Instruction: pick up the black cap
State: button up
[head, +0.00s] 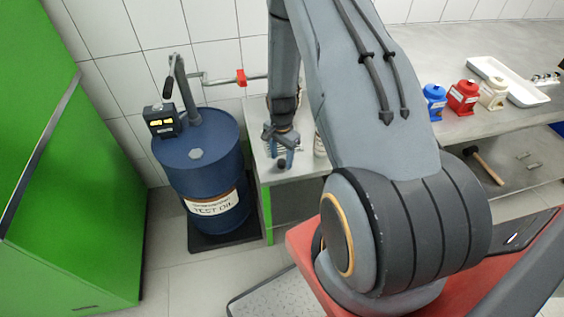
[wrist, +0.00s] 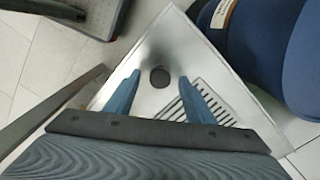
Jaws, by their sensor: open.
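The black cap (wrist: 159,77) is a small dark disc lying on the bare metal table top (wrist: 130,62), near its corner. In the wrist view it shows between the two blue fingertips of my gripper (wrist: 159,81), with bare metal visible on both sides of it. In the head view the cap (head: 282,164) shows just below my gripper (head: 281,150), which reaches down over the table's left end. My gripper is open and empty. How high the fingertips are above the table is hard to tell.
A slotted grate (wrist: 205,102) is beside the right finger. A blue oil drum (head: 205,165) stands close left of the table. A white bottle (head: 320,143) stands right of my gripper.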

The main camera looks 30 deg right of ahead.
jog(key=shift+f, duration=0.65)
jog(key=c, duration=1.1)
jog(key=shift+r, duration=0.1)
